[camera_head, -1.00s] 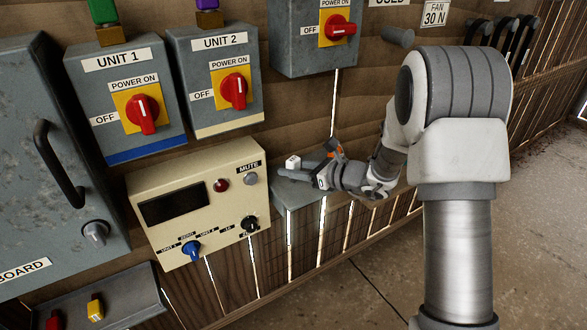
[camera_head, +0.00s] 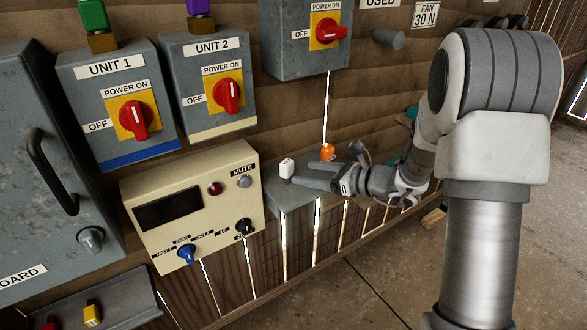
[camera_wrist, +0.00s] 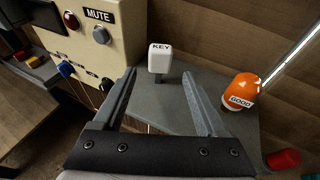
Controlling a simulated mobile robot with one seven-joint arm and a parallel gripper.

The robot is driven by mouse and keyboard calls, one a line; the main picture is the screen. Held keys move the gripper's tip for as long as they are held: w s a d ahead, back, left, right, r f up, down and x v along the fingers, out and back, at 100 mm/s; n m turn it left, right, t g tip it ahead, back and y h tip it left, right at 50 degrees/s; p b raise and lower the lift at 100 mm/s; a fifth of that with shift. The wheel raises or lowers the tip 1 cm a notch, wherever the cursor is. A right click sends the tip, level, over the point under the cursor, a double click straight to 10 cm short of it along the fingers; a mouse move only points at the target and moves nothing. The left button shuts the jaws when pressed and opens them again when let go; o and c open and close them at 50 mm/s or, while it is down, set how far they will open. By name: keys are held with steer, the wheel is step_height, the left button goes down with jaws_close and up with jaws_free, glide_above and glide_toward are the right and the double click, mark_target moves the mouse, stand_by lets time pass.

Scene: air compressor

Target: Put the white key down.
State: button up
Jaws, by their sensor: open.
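The white key (camera_head: 287,167), a small block labelled KEY, stands upright on the grey shelf (camera_head: 285,194) beside the cream panel. In the wrist view the white key (camera_wrist: 160,58) stands just beyond the fingertips, in line with the gap between them. My gripper (camera_head: 300,176) is open and empty, reaching in from the right. In the wrist view its two fingers (camera_wrist: 163,85) are spread wide, over the shelf, and do not touch the key.
An orange object labelled GOOD (camera_wrist: 240,91) stands on the shelf to the right of the key. The cream panel (camera_head: 190,200) with knobs and a MUTE button is close on the left. A red object (camera_wrist: 283,158) shows at the wrist view's lower right.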

steer(key=s+r+n+g+h, duration=0.2)
steer(key=s+r+n+g, duration=0.15)
steer(key=s+n, duration=0.5)
steer(key=s+r+n+g+h, duration=0.25)
steer(key=s+r+n, duration=0.3)
steer(key=s, duration=0.65)
steer(key=s+d+r+n+t+h, duration=0.3)
steer(key=s+d+n+h, duration=0.4)
steer(key=s+d+n, duration=0.2)
steer(key=shift+d+r+n+h, duration=0.25)
steer(key=shift+d+n+h, duration=0.1)
steer(key=shift+d+n, duration=0.6)
steer(key=shift+s+d+r, duration=0.1)
steer(key=shift+d, duration=0.05)
